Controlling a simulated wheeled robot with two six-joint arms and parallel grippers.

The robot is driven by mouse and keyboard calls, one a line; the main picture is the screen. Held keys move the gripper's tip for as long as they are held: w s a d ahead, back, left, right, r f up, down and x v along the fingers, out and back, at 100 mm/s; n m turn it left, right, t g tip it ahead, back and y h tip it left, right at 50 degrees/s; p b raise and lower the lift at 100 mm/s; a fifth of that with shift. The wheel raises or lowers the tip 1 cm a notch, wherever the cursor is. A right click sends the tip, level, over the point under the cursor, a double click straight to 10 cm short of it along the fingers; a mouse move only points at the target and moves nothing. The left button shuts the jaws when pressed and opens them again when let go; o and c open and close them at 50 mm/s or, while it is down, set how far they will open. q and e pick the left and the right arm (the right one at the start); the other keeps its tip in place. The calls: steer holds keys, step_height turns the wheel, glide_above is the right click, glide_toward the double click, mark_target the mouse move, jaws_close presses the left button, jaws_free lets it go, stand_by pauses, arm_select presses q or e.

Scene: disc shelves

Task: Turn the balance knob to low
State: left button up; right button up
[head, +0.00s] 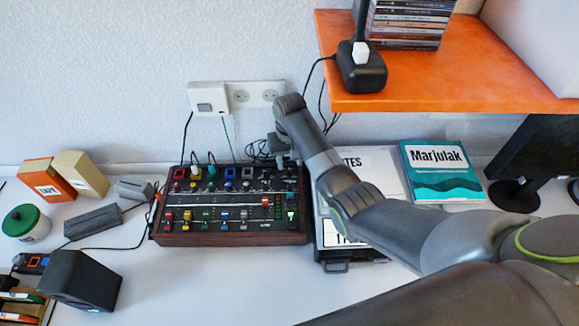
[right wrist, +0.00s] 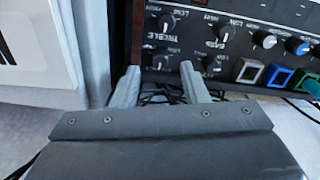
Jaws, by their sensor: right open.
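The control panel (head: 220,240), a dark box with wooden sides and many knobs, sliders and coloured switches, lies on the desk. My right gripper (head: 285,160) is over its back right corner. In the right wrist view the right gripper (right wrist: 160,80) is open and empty, its two fingers apart at the panel's edge. Just beyond the fingertips are black knobs with white pointers, among them one by the TREBLE lettering (right wrist: 167,22) and one by the BASS lettering (right wrist: 222,34). I cannot read a balance label, so I cannot tell which knob it is. My left gripper is not in view.
A black case with white labels (head: 335,240) lies right of the panel, with a teal book (head: 440,170) further right. An orange shelf (head: 430,90) overhangs the back right. A wall socket (head: 240,96) and cables are behind. Small boxes and a black box (head: 80,280) are left.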

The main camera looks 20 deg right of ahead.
mark_target(290, 170)
steer(key=shift+f, duration=1.7)
jaws_close()
steer(key=shift+r+n+p, duration=0.15)
steer(key=shift+n+p, duration=0.4)
steer(key=shift+n, duration=0.15)
steer(key=shift+n+p, duration=0.7)
steer(key=shift+n, duration=0.3)
steer(key=shift+n+p, duration=0.75)
steer(key=shift+n, duration=1.25)
